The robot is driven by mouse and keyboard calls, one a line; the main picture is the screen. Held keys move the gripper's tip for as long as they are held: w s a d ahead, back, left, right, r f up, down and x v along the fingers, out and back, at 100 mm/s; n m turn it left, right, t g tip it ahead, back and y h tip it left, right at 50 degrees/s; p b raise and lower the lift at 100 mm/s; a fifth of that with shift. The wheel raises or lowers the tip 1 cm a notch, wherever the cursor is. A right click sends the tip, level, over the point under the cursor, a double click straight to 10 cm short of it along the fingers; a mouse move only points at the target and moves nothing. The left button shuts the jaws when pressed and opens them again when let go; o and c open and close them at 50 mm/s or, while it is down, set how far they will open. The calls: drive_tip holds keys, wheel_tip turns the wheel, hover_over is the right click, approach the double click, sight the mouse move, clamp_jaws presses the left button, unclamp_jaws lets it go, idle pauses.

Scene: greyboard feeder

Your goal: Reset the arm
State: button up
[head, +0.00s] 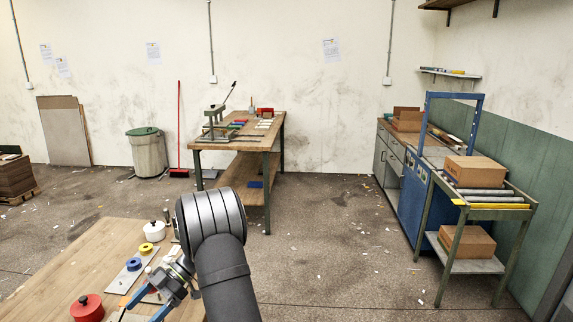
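My gripper (141,311) is at the lower left of the head view, over the wooden table (105,240). Its two blue fingers point down and to the left and stand apart, with no object visible between them. The dark arm links rise beside it and hide the table's right part. Near the gripper is a light strip (122,278) with a blue round piece (134,264) and a yellow round piece (146,248). A red round pot (87,308) is left of the gripper, and a white one (154,231) is farther back.
A workbench (240,145) with a press and coloured items stands at the back. At right are a blue frame (428,120) and a roller cart (500,205) with a cardboard box (474,171). A bin (148,155) and red broom (179,130) stand by the wall. The middle floor is mostly clear.

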drive_tip(key=x, duration=1.7)
drive_tip(key=r, duration=0.5)
drive_tip(key=shift+s+d+r, duration=0.15)
drive_tip(key=shift+d+r, duration=0.15)
drive_tip(key=shift+r, duration=0.05)
drive_tip(key=shift+s+d+r+m+t+y, duration=0.7)
drive_tip(key=shift+d+m+t+y, duration=0.25)
drive_tip(key=shift+m, duration=0.15)
drive_tip(key=shift+s+d+r+m+t+y, duration=0.65)
drive_tip(key=shift+d+m+t+y, duration=0.15)
drive_tip(key=shift+m+t+y, duration=0.25)
